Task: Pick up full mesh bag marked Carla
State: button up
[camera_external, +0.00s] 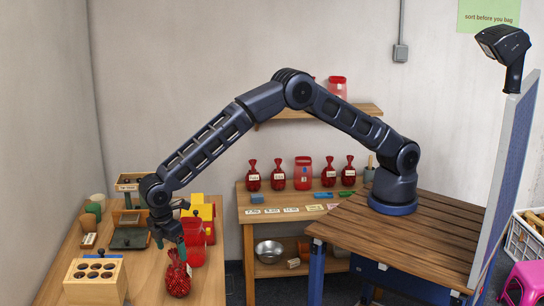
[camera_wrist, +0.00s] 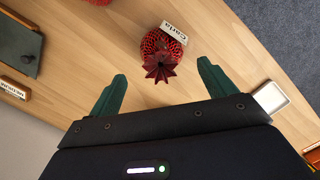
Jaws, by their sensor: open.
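The full red mesh bag marked Carla (camera_external: 178,278) stands on the left table near its front edge, its neck gathered at the top. In the wrist view the bag (camera_wrist: 152,42) shows from above, with its frilled neck toward me and a white tag (camera_wrist: 174,32) reading "Carla" on its far side. My gripper (camera_external: 170,245) is just above the bag's neck. In the wrist view my gripper (camera_wrist: 163,78) has its two green fingers spread wide, open and empty. The neck's tip sits in the middle between the fingertips, with gaps on both sides.
A red container (camera_external: 192,243) stands close behind the bag. A wooden block with holes (camera_external: 95,280) is to its left, and a scale (camera_external: 130,238) and a yellow machine (camera_external: 200,212) stand farther back. Several red bags line the rear table (camera_external: 284,205). A white dish (camera_wrist: 271,97) lies right of the fingers.

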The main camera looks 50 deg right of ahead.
aim_at(174, 258)
jog(key=shift+d+f, duration=0.15)
jog(key=shift+f, duration=0.9)
jog(key=shift+d+f, duration=0.2)
jog(key=shift+f, duration=0.8)
jog(key=shift+d+f, duration=0.15)
jog(key=shift+f, duration=0.9)
jog(key=c, duration=1.6)
jog(key=shift+r, duration=0.15)
